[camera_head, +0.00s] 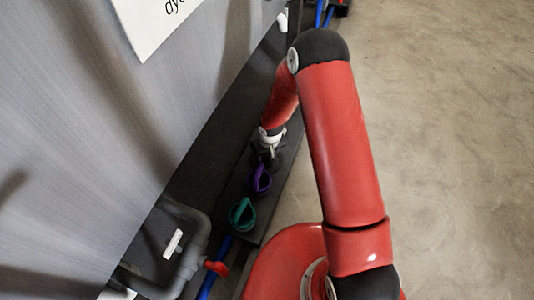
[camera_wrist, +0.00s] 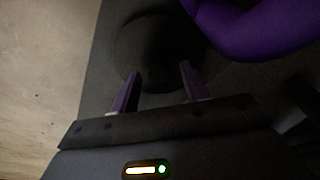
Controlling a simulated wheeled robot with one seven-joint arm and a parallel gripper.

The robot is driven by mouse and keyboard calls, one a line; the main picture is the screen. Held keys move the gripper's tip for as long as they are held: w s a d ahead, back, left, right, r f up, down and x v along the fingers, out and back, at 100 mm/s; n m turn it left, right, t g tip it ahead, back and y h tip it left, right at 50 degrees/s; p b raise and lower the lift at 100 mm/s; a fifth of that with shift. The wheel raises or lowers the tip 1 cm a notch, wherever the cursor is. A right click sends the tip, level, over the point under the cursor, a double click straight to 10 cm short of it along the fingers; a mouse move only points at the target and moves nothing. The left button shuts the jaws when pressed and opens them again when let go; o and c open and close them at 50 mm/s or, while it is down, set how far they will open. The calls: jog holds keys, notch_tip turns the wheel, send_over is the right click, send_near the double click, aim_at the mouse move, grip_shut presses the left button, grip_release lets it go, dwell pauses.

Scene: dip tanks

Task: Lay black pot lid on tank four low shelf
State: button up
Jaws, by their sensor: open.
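The black pot lid (camera_wrist: 150,32) is a dark round shape in the wrist view, hard to tell from the dark surface under it. My gripper (camera_wrist: 158,82) is open, its two fingers apart at the near side of the lid. I cannot tell whether they touch it. In the head view my gripper (camera_head: 268,152) is low over the dark low shelf (camera_head: 272,210) along the tank, and the black lid is not clearly visible there. Which tank this is cannot be read.
A purple ring-shaped handle (camera_head: 260,180) is close by my gripper, and a purple curve (camera_wrist: 265,30) fills the wrist view's upper right. A green one (camera_head: 243,214) is nearer. A grey pipe (camera_head: 190,262) with a red valve handle (camera_head: 217,268) stands lower left. The floor (camera_head: 450,130) right is clear.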

jog(key=s+d+r+m+t+h+p, duration=0.1)
jog(key=s+d+r, duration=0.25)
jog(key=r, duration=0.85)
jog(key=s+d+r+m+p, duration=0.15)
jog(key=d+r, duration=0.25)
jog(key=r, duration=0.7)
jog(key=s+d+r+t+h, duration=0.1)
jog(key=s+d+r, duration=0.25)
jog(key=r, duration=0.85)
jog(key=s+d+r+m+t, duration=0.1)
jog(key=s+d+r, duration=0.1)
jog(key=s+r, duration=0.3)
jog(key=s+d+r+m+t+y, duration=0.1)
jog(key=s+d+r, duration=0.2)
jog(key=s, duration=0.8)
jog(key=shift+v, duration=1)
jog(key=shift+w+r+m, duration=0.2)
jog(key=shift+r+m, duration=0.05)
